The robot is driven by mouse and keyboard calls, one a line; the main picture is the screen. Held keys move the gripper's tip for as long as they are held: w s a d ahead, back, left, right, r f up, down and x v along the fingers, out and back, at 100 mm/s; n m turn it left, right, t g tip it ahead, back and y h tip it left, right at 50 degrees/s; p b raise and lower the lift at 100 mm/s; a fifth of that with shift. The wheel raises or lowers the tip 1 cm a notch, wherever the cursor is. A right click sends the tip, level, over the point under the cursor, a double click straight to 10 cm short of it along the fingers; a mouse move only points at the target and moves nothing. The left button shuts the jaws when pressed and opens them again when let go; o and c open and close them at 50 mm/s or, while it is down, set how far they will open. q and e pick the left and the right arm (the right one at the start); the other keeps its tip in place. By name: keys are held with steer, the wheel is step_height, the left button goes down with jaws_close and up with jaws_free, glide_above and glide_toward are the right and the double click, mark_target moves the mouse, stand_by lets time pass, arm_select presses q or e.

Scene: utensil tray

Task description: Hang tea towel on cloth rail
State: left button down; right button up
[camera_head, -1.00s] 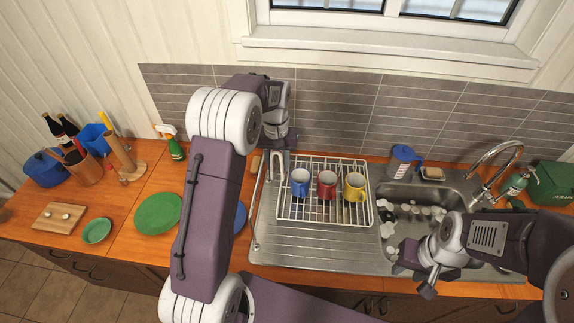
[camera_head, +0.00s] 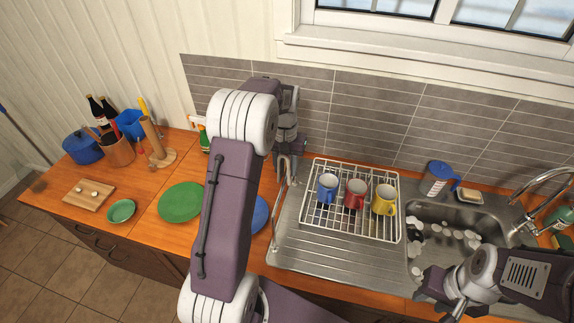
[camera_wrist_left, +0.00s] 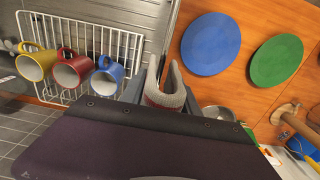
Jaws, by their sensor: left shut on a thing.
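My left gripper (camera_wrist_left: 165,92) is shut on a folded whitish tea towel (camera_wrist_left: 166,88) with a reddish stripe, seen in the left wrist view. In the head view the left gripper (camera_head: 287,150) is above the back of the counter, left of the dish rack, and the towel is hidden there by the arm. A thin metal rail (camera_head: 274,228), which looks like the cloth rail, stands along the left edge of the draining board, close to the left gripper. I cannot tell whether the towel touches it. My right gripper (camera_head: 453,309) is over the sink's front edge; its fingers are unclear.
A wire dish rack (camera_head: 340,231) holds blue (camera_head: 327,189), red (camera_head: 355,194) and yellow (camera_head: 384,200) mugs. A blue plate (camera_head: 260,214) and a green plate (camera_head: 180,202) lie left of the rail. A spray bottle (camera_head: 203,137) stands behind. The sink (camera_head: 440,212) holds several pale bits.

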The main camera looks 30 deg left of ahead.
arm_select(q)
step_height(320, 180, down, 10)
steer(key=b, duration=0.5)
steer(key=shift+f+b, duration=0.15)
steer(key=shift+b, duration=0.25)
steer(key=c, duration=0.8)
jaws_free()
step_height(320, 180, up, 9)
steer(key=shift+r+b, duration=0.1)
steer(key=shift+b, duration=0.5)
